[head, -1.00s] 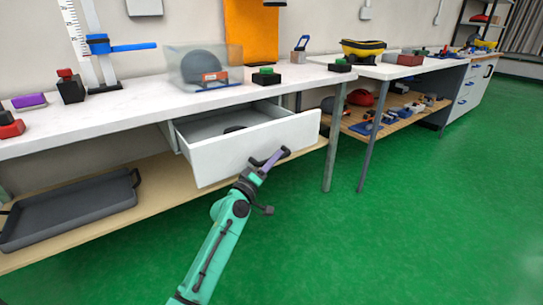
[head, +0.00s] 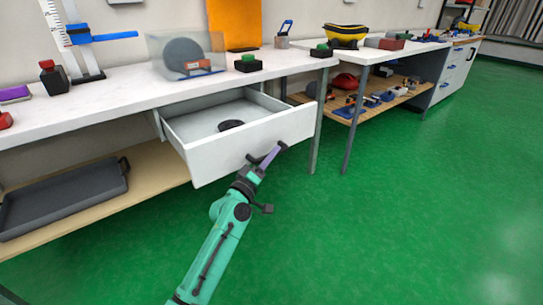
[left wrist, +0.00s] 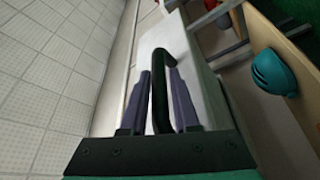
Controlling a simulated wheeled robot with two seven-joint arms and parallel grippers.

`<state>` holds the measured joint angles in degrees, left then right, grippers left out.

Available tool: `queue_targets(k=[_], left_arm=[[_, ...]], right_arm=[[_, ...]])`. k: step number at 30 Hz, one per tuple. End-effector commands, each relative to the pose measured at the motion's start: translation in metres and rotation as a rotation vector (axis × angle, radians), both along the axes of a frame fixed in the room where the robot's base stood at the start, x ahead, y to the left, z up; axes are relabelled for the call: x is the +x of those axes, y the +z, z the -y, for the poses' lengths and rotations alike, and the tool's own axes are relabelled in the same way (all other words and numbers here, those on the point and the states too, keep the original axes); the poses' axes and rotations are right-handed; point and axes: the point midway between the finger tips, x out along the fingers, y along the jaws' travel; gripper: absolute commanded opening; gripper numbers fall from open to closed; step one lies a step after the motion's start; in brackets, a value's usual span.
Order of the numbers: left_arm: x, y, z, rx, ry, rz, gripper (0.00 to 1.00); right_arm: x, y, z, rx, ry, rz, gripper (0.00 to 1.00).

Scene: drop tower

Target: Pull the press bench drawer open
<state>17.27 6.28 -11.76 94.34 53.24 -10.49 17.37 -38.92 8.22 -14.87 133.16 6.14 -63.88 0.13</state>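The white press bench drawer (head: 215,160) stands well out from under the white-topped bench (head: 120,103). Its open top shows a dark round object (head: 230,125) inside. My left gripper (head: 270,155) is at the drawer front. The drawer front (left wrist: 190,50) is pale behind the handle. My right gripper is in neither view.
A grey tray (head: 65,198) lies on the wooden lower shelf (head: 160,173) at left. Bench legs (head: 318,130) are right of the drawer. Green floor (head: 400,220) is clear.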

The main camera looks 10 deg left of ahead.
Motion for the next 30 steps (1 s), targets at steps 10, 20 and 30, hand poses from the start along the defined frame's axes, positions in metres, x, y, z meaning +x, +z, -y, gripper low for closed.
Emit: queue_targets(k=[10, 20, 30], left_arm=[[0.000, 0.000, 0.000, 0.000, 0.000, 0.000, 0.52], [-0.044, -0.011, -0.017, 0.004, 0.001, -0.003, 0.52], [-0.121, -0.030, -0.045, 0.005, -0.001, -0.004, 0.52]], right_arm=[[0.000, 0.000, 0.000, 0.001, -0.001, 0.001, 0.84], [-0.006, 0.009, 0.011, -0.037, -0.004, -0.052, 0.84], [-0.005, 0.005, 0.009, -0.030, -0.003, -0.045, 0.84]])
